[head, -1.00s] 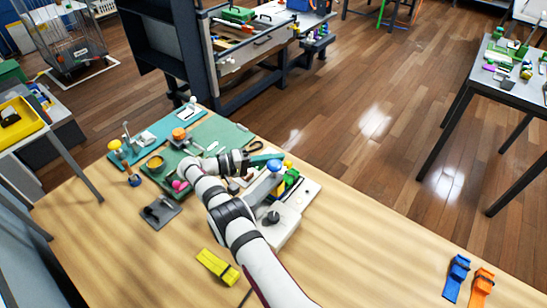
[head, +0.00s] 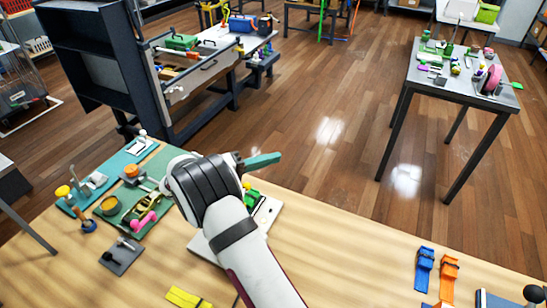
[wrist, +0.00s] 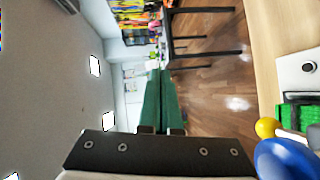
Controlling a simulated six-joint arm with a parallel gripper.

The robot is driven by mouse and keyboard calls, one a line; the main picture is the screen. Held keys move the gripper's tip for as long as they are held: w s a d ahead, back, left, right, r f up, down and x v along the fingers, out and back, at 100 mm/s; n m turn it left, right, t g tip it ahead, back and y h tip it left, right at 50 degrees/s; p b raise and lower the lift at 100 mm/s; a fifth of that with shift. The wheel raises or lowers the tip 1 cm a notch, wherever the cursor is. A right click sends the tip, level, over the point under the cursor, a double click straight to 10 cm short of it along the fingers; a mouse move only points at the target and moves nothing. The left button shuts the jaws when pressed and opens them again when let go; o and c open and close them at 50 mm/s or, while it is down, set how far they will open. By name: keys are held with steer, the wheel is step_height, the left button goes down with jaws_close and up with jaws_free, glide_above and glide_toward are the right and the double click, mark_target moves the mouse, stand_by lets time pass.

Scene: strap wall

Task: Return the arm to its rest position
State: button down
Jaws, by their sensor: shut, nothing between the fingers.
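My gripper (head: 272,158) is raised above the wooden workbench (head: 330,258) in the head view, its teal fingers together and pointing right toward the open floor. In the wrist view my gripper (wrist: 160,75) also shows its green fingers closed against each other, with nothing between them. My white and grey arm reaches up from the bottom of the head view and hides part of a white board (head: 262,222) on the bench. In the wrist view a blue ball-shaped knob (wrist: 285,160) and a smaller yellow one (wrist: 265,127) are close at lower right, apart from the fingers.
A green mat (head: 118,215) with tools and pink dumbbell-like piece (head: 146,222) lies left. A yellow strap (head: 186,298) lies at the front; a blue strap (head: 424,268) and an orange strap (head: 447,275) lie right. A side table (head: 452,90) stands beyond open floor.

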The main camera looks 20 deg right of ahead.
steer(key=s+d+r+m+g+y, duration=0.1)
steer(key=s+r+m+g+y, duration=0.2)
steer(key=s, duration=0.8)
steer(key=s+d+r+m+g+y, duration=0.1)
steer(key=s+d+r+g+y, duration=0.3)
steer(key=s, duration=0.6)
steer(key=s+a+f+m+t+y, duration=0.1)
steer(key=s+a+f+y, duration=0.1)
steer(key=s+a+y, duration=0.3)
steer(key=s+a+f+m+t+y, duration=0.1)
steer(key=s+a+y, duration=0.4)
steer(key=s+a, duration=0.5)
steer(key=shift+s+a+f+t+y, duration=0.2)
steer(key=shift+f+t+y, duration=0.25)
steer(key=shift+t, duration=0.35)
